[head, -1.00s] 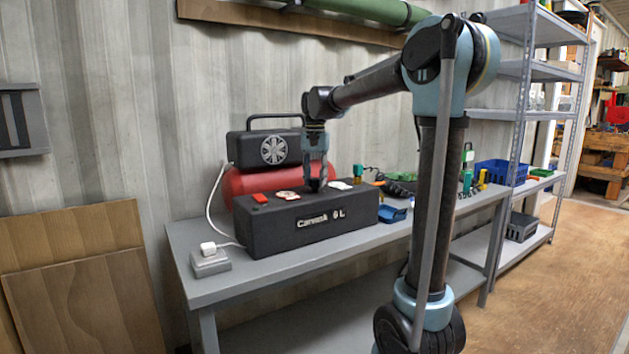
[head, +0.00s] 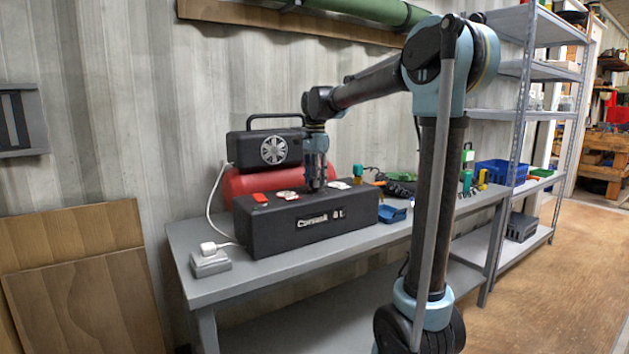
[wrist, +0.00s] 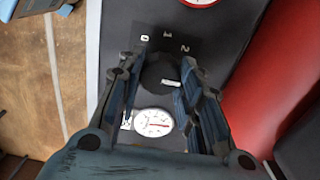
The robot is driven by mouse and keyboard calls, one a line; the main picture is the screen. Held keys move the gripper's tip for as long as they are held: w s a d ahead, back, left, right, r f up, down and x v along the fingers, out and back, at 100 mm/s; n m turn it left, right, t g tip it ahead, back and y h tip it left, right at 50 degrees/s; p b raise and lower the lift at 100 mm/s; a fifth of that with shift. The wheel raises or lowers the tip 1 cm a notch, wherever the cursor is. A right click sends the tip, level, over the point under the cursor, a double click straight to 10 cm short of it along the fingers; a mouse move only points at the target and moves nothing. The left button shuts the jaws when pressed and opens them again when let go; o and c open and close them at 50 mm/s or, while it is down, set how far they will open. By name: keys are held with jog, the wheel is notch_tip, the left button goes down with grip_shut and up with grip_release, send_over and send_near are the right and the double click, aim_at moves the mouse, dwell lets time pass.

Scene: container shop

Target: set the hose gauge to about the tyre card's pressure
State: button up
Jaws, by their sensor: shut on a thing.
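The black compressor box (head: 300,226) stands on the grey bench, with white lettering on its front. My gripper (head: 316,184) points straight down at the middle of its top. In the wrist view my gripper (wrist: 163,85) is shut around a round black knob (wrist: 157,72) with a white pointer mark. A printed scale (wrist: 165,42) with 0, 1 and 2 lies beside the knob. A white dial gauge (wrist: 153,122) with a red needle sits close to the knob; its numbers are too small to read. I cannot make out a tyre card.
A red switch (head: 260,198) is on the box's left top. A red tank (head: 235,182) and a black machine with a fan grille (head: 274,149) stand behind. A white plug and socket block (head: 209,262) sits at the left. A blue tray (head: 391,214) lies to the right.

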jog(key=shift+s, duration=0.1)
dwell(0.4)
jog(key=o, duration=1.1)
jog(key=shift+r, duration=0.15)
notch_tip(320, 180, up, 12)
jog(key=shift+f, duration=0.2)
jog(key=s+d+f+n, duration=0.3)
jog(key=s+d+f, duration=0.3)
jog(key=s+d, duration=0.25)
jog(key=s+d+f+n, duration=0.2)
jog(key=s+d+f, duration=0.2)
jog(key=s+f, duration=0.3)
jog(key=s+d+f+n+t, duration=0.1)
jog(key=s+d+f+n, duration=0.2)
jog(key=s+f, duration=0.5)
jog(key=s+d+f+n+t, duration=0.1)
jog(key=s+d+f+n, duration=0.2)
jog(key=f, duration=1.2)
jog(key=shift+s+d, duration=0.45)
jog(key=shift+s, duration=0.4)
jog(key=shift+s+d, duration=0.45)
jog(key=shift+s, duration=0.4)
jog(key=shift+s+d, duration=0.45)
jog(key=shift+s, duration=0.4)
